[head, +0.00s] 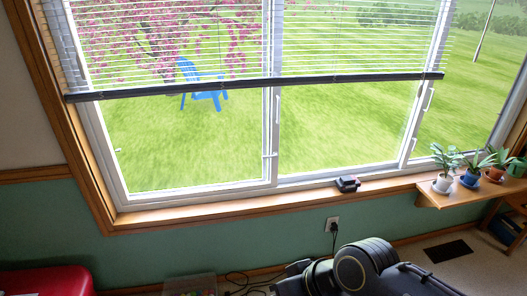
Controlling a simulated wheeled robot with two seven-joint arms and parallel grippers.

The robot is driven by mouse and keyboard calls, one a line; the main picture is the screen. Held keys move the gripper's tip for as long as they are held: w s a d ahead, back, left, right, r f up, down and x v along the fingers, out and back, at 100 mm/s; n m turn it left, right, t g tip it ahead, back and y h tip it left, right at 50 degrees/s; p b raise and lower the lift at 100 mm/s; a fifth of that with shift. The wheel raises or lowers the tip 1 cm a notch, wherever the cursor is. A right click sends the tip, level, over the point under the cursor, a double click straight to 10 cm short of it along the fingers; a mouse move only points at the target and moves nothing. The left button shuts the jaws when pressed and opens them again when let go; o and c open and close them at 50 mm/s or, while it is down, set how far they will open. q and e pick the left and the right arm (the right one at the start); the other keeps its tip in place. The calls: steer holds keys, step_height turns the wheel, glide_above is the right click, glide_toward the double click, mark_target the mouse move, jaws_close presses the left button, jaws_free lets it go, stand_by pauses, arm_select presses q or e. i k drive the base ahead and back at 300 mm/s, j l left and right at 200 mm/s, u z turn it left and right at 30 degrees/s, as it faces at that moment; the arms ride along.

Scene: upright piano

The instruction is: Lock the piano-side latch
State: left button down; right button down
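A wide window has a left white-framed pane (190,150) and a middle pane (340,130). A small white latch-like fitting (270,155) sits on the upright between these two panes. A white handle (431,98) is on the upright at the right, and a small pale fitting (118,150) is on the left frame. I cannot tell which of them is the piano-side latch, or whether any is locked. No piano can be made out. A dark arm link of mine shows at the bottom, right of the middle. Neither gripper is in view.
Half-lowered blinds (180,50) end in a dark bar above the fittings. A small dark red and black object (347,184) lies on the wooden sill (240,209). Potted plants stand on a shelf (460,195) at right. A red object (45,282) is at lower left; cables lie below the outlet (332,224).

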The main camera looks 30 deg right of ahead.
mark_target(270, 157)
steer(key=i+l+z, duration=0.1)
steer(key=i, duration=0.8)
